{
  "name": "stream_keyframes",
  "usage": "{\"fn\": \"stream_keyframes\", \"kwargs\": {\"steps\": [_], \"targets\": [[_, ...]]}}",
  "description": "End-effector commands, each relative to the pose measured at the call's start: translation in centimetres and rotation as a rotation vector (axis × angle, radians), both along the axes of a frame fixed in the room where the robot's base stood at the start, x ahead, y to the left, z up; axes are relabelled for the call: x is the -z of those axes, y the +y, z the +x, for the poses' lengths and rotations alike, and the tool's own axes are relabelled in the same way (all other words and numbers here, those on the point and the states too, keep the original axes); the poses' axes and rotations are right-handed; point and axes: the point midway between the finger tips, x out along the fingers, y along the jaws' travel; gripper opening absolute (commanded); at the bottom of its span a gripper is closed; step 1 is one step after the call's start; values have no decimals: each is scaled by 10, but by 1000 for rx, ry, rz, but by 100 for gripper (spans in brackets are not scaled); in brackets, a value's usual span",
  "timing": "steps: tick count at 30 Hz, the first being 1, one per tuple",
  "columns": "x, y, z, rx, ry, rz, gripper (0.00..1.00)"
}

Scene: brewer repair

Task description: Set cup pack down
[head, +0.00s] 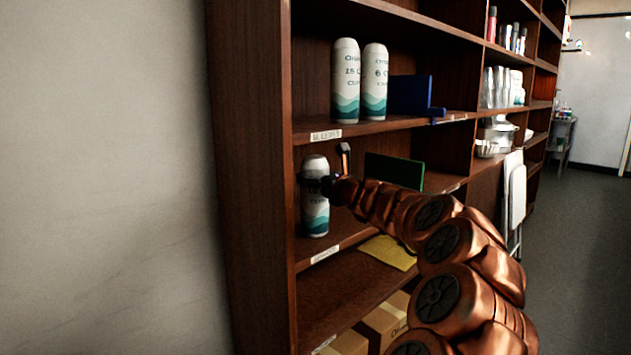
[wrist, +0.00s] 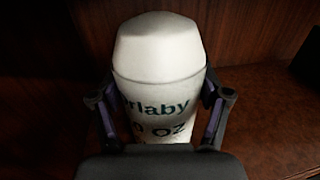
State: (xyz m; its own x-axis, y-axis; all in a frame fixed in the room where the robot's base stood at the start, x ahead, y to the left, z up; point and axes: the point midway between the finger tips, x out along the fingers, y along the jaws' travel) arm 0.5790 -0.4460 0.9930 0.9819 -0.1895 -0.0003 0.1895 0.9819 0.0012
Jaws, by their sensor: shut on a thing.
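The cup pack (head: 315,212) is a white cylinder with a rounded top and teal waves near its base. It stands upright at the left end of the middle shelf (head: 340,226) in the head view. My gripper (head: 322,182) is shut around its upper part. In the wrist view the cup pack (wrist: 160,75) fills the middle, with dark lettering partly hidden by my gripper's body. My gripper's two fingers (wrist: 165,112) press on its left and right sides. Whether its base touches the shelf I cannot tell.
Two similar cup packs (head: 345,82) (head: 375,85) stand on the shelf above, beside a blue bookend (head: 410,95). A green bookend (head: 394,170) stands to the right on the middle shelf. A yellow item (head: 390,252) and cardboard boxes (head: 385,322) lie lower down. The cabinet's side panel (head: 250,180) is close on the left.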

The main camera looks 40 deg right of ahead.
Motion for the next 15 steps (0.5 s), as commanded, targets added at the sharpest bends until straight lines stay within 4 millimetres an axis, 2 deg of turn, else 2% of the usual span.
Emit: {"fn": "stream_keyframes", "kwargs": {"steps": [7,8,14,15], "targets": [[1,0,0,0,-2,1,6],[1,0,0,0,-1,0,79],[1,0,0,0,-1,0,100],[1,0,0,0,0,0,100]]}}
